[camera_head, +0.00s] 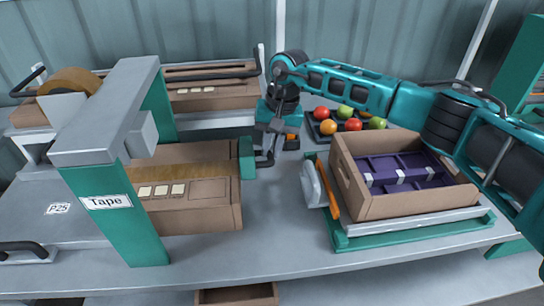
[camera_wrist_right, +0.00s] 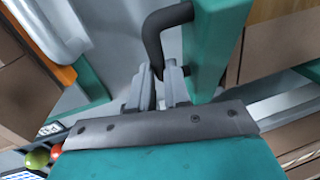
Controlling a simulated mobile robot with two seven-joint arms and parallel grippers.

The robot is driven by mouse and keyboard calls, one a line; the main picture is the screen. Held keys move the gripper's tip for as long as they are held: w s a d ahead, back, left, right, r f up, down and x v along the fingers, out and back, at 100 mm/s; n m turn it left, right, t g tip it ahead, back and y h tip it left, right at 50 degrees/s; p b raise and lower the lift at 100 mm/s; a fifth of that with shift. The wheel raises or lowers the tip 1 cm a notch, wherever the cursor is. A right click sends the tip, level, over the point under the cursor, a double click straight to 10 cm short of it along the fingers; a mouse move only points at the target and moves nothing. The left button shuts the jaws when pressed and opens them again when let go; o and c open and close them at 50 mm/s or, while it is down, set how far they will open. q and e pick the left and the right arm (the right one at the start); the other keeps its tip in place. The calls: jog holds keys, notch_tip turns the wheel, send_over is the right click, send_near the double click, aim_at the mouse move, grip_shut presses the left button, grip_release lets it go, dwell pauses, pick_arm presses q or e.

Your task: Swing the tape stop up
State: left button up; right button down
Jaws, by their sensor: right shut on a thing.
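The tape stop is a green upright plate (camera_head: 247,158) at the right end of a closed carton (camera_head: 190,222) under the tape arch (camera_head: 118,215). A dark bent handle (camera_head: 264,163) sticks out of its right side. My right gripper (camera_head: 270,143) reaches down from above and is shut on the handle. In the right wrist view the fingers (camera_wrist_right: 160,90) close around the tip of the dark handle (camera_wrist_right: 153,40), beside the green plate (camera_wrist_right: 215,45). The plate stands upright against the carton's end. My left gripper is not in view.
Grey bench top (camera_head: 280,235) is clear in front.

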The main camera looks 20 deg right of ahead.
jog(key=shift+w+d+r+g+y+b, duration=0.1)
jog(key=shift+w+r+g+y+b, duration=0.2)
jog(key=shift+w+r+g+b, duration=0.6)
jog(key=shift+s+f+b, duration=0.15)
jog(key=shift+b, duration=0.35)
jog(key=shift+g, duration=0.3)
